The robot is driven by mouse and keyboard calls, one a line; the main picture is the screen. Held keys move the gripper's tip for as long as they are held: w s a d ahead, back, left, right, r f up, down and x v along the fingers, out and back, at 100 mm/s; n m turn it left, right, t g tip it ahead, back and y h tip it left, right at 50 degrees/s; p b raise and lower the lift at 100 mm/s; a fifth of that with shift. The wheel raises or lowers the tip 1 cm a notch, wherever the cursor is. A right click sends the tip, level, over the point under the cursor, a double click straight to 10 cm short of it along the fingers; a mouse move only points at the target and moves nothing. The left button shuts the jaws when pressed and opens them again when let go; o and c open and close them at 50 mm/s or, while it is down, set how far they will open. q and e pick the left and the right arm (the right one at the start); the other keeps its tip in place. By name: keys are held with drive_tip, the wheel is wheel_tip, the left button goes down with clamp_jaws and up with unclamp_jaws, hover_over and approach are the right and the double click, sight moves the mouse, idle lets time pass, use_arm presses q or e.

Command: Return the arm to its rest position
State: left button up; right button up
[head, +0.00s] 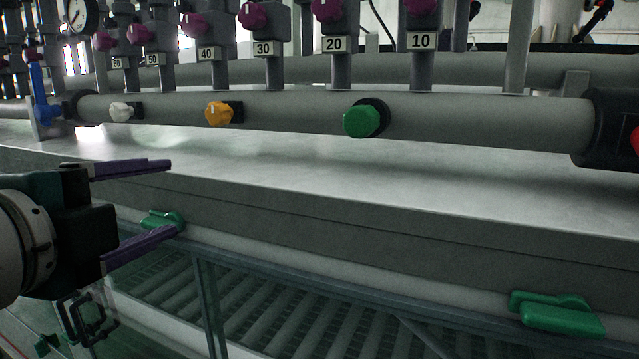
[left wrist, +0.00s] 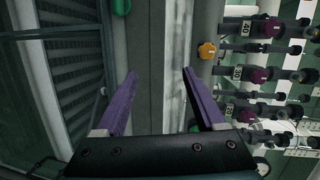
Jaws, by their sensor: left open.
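My left gripper (head: 150,205) comes in from the left in the head view. Its two purple fingers are spread apart with nothing between them. It is in front of the grey metal ledge, near its front edge, with the lower finger close to a green clip in the picture. In the left wrist view the open fingers (left wrist: 158,72) point toward the ledge and the pipework, and the gap between them is empty. My right gripper is in neither view.
A grey ledge (head: 330,180) runs across below a pipe with white (head: 122,112), orange (head: 219,113) and green (head: 362,119) knobs. Numbered valves with purple knobs (head: 253,16) stand above. Green clips (head: 162,220) and (head: 560,314) sit on the rail above the roller conveyor (head: 300,315).

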use_arm(q)
drive_tip(key=s+f+n+g+y, duration=0.1)
drive_tip(key=s+f+n+g, duration=0.65)
drive_tip(key=s, duration=0.55)
drive_tip(key=s+f+n+g+y, duration=0.1)
drive_tip(key=s+f+n+g, duration=0.4)
drive_tip(key=s+f+n, duration=0.65)
wheel_tip(320, 180, up, 16)
drive_tip(key=s+m+p, duration=0.1)
drive_tip(key=m+p, duration=0.1)
drive_tip(key=p, duration=1.2)
drive_tip(key=shift+d+f, duration=0.2)
drive_tip(key=shift+f, duration=0.05)
drive_tip(key=shift+s, duration=0.1)
